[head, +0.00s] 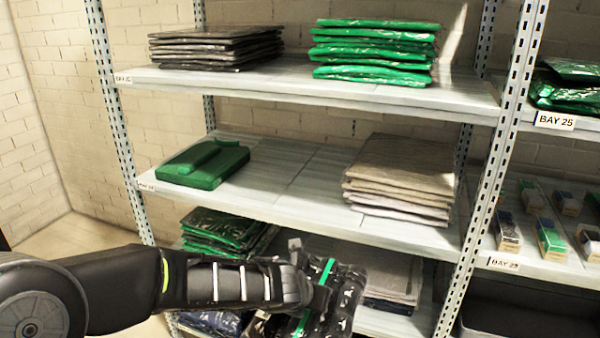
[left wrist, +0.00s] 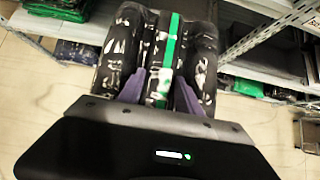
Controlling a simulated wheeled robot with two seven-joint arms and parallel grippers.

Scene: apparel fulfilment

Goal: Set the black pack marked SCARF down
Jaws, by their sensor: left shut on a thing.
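A glossy black pack (head: 345,290) with a green stripe is at the bottom centre of the head view, in front of the lower shelf. It also fills the top middle of the left wrist view (left wrist: 205,55). I cannot read a SCARF marking on it. My left gripper (head: 322,297) is shut on this pack; in the left wrist view its two purple fingers (left wrist: 160,93) press into the pack on either side of the green stripe. The pack's lower end is cut off in the head view. My right gripper is in neither view.
The middle shelf (head: 285,180) holds a folded green garment (head: 203,164) and a beige stack (head: 400,180), with bare board between. The lower shelf (head: 395,323) holds green packs (head: 222,230) and grey stacks. A rack post (head: 490,150) stands right.

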